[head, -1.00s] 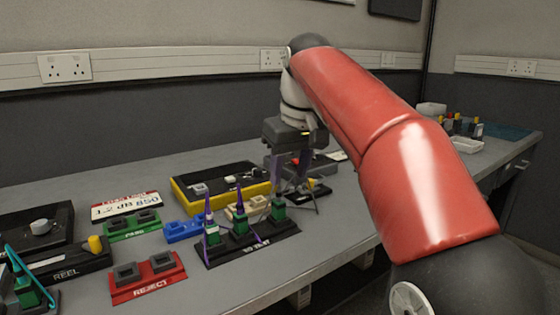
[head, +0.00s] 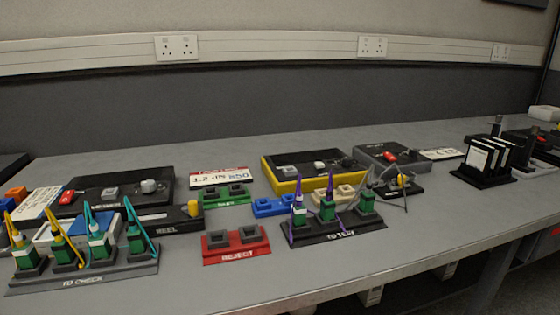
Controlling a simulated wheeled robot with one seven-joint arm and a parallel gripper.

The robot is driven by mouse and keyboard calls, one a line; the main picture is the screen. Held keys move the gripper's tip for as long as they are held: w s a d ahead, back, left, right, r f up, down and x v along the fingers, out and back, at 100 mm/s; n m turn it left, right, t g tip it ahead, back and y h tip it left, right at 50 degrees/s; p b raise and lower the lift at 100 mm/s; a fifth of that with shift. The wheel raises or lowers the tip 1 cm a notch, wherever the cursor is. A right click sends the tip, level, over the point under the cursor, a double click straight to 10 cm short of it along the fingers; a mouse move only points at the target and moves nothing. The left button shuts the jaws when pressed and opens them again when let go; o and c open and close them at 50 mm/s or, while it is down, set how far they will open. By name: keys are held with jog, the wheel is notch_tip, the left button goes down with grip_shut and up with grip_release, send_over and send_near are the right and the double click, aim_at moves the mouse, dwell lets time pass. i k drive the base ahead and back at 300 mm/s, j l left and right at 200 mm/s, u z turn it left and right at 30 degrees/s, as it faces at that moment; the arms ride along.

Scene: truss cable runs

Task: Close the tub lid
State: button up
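No open lid is clear in the head view, and I cannot tell for sure which thing is the tub. A low white box with a blue top (head: 96,226) stands at the left, partly hidden behind the TO CHECK rack. Whether that blue part is a lid or contents is not clear. A white container (head: 545,113) is cut off by the far right edge, too small to read its lid. My gripper is not in view.
The TO CHECK rack (head: 85,281) holds several green connectors with cables at the front left. The red REJECT block (head: 236,255) and the TO TEST rack (head: 335,236) stand along the front. Black card stands (head: 485,181) are at the right. Bare bench (head: 430,215) lies between.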

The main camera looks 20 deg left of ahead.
aim_at(104, 219)
jog(key=u, duration=2.15)
